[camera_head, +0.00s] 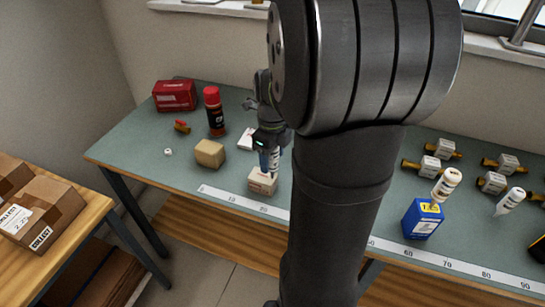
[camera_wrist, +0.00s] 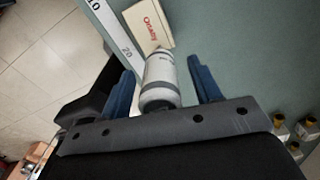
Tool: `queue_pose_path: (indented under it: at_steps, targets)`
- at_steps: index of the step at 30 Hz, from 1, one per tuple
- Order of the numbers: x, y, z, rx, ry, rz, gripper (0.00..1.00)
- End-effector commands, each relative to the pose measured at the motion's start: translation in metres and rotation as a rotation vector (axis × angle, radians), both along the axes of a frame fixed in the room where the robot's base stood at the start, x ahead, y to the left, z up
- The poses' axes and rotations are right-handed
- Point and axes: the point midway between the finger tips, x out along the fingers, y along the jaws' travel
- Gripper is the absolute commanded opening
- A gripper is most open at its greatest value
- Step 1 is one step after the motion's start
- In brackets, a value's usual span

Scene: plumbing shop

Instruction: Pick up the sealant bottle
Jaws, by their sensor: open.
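A white cylindrical bottle (camera_wrist: 160,80) stands between the two blue fingers of my gripper (camera_wrist: 163,76) in the wrist view. It looks like the sealant bottle, but its label cannot be read. Gaps show between it and both fingers. In the head view my gripper (camera_head: 268,158) points down over the bench, and part of the white bottle (camera_head: 275,160) shows at the fingers, just behind a small white-and-tan box (camera_head: 263,181). My arm hides much of the bench's middle.
On the bench (camera_head: 140,135) are a red toolbox (camera_head: 174,95), a red-capped can (camera_head: 214,112), and a tan block (camera_head: 209,153). To the right are a blue box (camera_head: 422,219), white bottles (camera_head: 446,184) (camera_head: 509,201), and several brass-and-white valves (camera_head: 430,167). A ruler strip (camera_head: 235,200) runs along the front edge.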

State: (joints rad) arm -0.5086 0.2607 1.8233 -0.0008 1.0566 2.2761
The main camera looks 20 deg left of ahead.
Motion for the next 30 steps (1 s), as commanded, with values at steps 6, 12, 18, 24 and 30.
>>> queue_pose_path:
  at_steps: [6, 12, 18, 24, 30]
  targets:
    - [0.000, 0.000, -0.001, 0.000, 0.000, 0.000, 0.58]
    - [0.000, 0.000, -0.001, 0.000, 0.000, 0.000, 0.22]
    - [0.000, 0.000, -0.001, 0.000, 0.000, 0.000, 0.03]
    - [0.000, 0.000, 0.001, 0.001, -0.001, 0.000, 0.03]
    - [0.001, 0.000, 0.021, 0.002, -0.004, 0.000, 0.03]
